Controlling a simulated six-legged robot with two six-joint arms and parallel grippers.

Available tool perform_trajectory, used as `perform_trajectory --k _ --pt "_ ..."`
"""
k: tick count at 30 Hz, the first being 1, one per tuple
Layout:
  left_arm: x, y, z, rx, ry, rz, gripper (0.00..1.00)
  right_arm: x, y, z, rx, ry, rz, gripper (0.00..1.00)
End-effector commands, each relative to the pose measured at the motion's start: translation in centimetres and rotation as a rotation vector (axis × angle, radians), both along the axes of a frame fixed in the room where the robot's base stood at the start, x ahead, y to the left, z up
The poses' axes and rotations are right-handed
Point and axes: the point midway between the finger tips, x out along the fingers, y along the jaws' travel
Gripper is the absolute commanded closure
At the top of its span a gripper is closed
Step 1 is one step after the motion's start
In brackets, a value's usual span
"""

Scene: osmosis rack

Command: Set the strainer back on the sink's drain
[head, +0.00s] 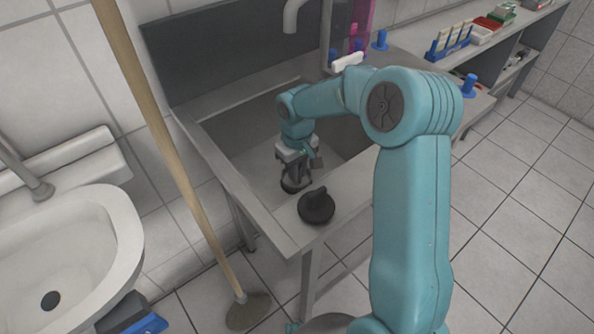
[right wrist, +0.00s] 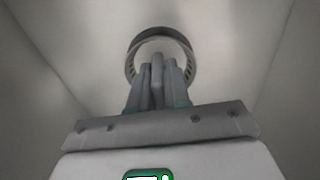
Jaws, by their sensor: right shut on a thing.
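My right gripper (head: 297,174) is down inside the sink basin (head: 245,142). It is shut on the strainer (head: 289,187), a dark round piece that shows just under the fingers in the head view. In the right wrist view the strainer (right wrist: 160,33) is a grey slotted ring beyond the fingertips (right wrist: 158,73), which are closed on a narrow upright part at its middle. The strainer is close to the basin floor; I cannot tell whether it touches it. The sink's drain cannot be made out. My left gripper is not in view.
A black plug with a handle (head: 316,207) stands on the sink's front rim. A wooden-handled mop (head: 160,130) leans across the left, beside a white washbasin (head: 75,240). A faucet (head: 291,14) hangs above the sink. A rack bench (head: 470,48) stands at the right.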

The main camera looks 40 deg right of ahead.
Motion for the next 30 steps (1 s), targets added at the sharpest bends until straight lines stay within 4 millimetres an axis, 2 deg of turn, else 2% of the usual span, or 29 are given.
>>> perform_trajectory --k 5,6,8,16,20,30 --pt "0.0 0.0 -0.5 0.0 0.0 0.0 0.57 0.0 0.0 -0.6 0.0 0.0 0.0 1.0" --pt "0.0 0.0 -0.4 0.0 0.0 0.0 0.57 0.0 0.0 -0.5 0.0 0.0 0.0 0.73" --pt "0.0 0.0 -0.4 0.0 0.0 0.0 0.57 0.0 0.0 -0.5 0.0 0.001 0.0 0.58" --pt "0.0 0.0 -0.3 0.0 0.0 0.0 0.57 0.0 0.0 -0.4 0.0 0.0 0.0 0.58" --pt "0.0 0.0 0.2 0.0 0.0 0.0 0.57 0.0 0.0 0.7 -0.001 -0.002 0.0 0.58" --pt "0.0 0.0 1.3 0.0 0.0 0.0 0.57 0.1 0.0 8.4 -0.001 -0.004 0.001 0.58"
